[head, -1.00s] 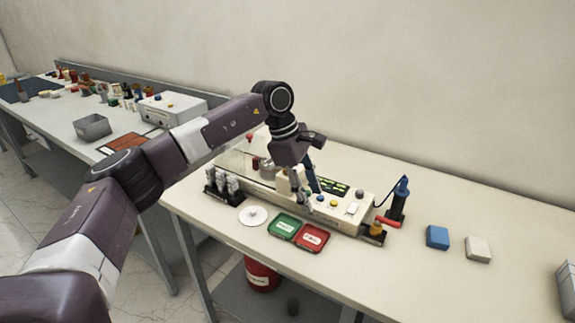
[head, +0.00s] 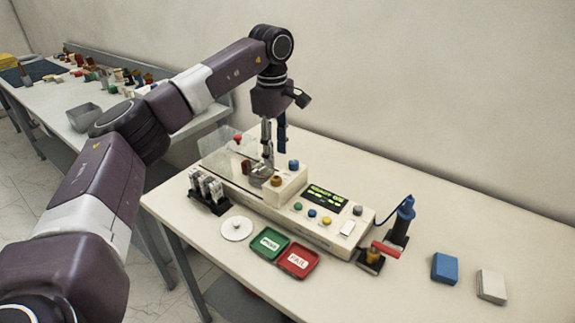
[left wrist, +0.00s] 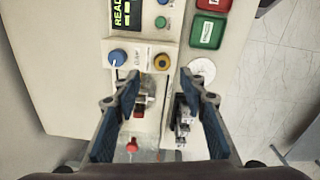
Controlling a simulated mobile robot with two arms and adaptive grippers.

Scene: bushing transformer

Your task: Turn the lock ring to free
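The tester (head: 330,228) has a raised cream block (head: 288,184) carrying a blue knob (head: 293,164) and an amber ring-shaped knob (head: 276,181). In the left wrist view the blue knob (left wrist: 117,57) and the amber ring (left wrist: 162,62) with a dark centre lie just beyond the fingertips. No readable label tells which one is the lock ring. My left gripper (head: 272,150) points down above the metal round part (head: 262,170) beside the block. In the left wrist view my left gripper (left wrist: 158,82) is open, its blue-padded fingers apart with nothing held. My right gripper is not in view.
A clear shield (head: 222,158) stands behind the tester's left end. A rack of several small parts (head: 207,190), a white disc (head: 237,228), a green tray (head: 269,243) and a red tray (head: 298,260) lie in front. A blue probe (head: 404,212) stands right.

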